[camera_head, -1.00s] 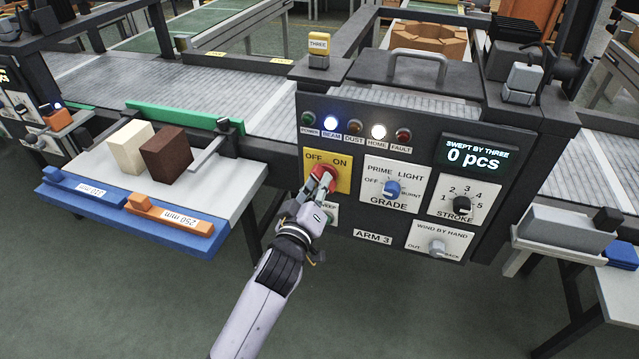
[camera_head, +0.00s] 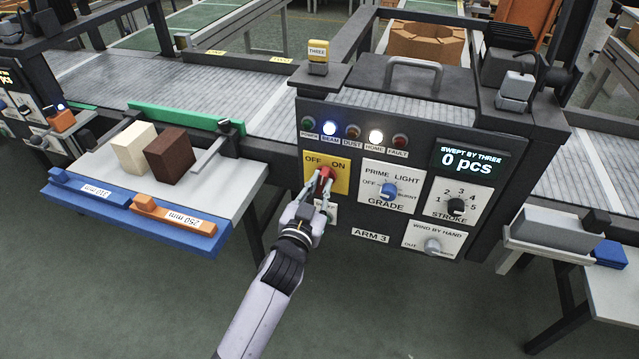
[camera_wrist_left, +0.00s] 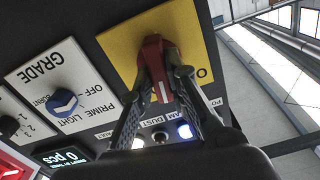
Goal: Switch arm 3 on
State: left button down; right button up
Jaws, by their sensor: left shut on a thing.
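The ARM 3 panel (camera_head: 372,237) carries a yellow OFF/ON plate (camera_head: 313,158) with a red rotary switch (camera_head: 326,178). My left gripper (camera_head: 321,190) is shut on the switch handle from below. In the left wrist view the red switch (camera_wrist_left: 154,62) sits between the two dark fingers (camera_wrist_left: 160,85). That view is upside down relative to the panel. The white mark on the handle points towards the lamp row, roughly straight up the panel. A finger hides the ON label there. The POWER lamp (camera_head: 308,122) is dark green and looks unlit. My right gripper is not in view.
The BEAM (camera_head: 329,128) and HOME (camera_head: 376,137) lamps glow white. The display (camera_head: 470,157) reads 0 pcs. The GRADE knob (camera_head: 389,191) is close right of my gripper. A side table (camera_head: 217,193) holds a cream and a brown block. The floor below is clear.

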pick_arm(q)
jog(key=m+p, duration=0.1)
jog(key=m, duration=0.6)
jog(key=shift+d, duration=0.1)
dwell(0.6)
jog(key=c, duration=1.6)
grip_release()
jog(key=shift+o, duration=0.2)
jog(key=shift+s, duration=0.15)
jog(key=v, duration=1.2)
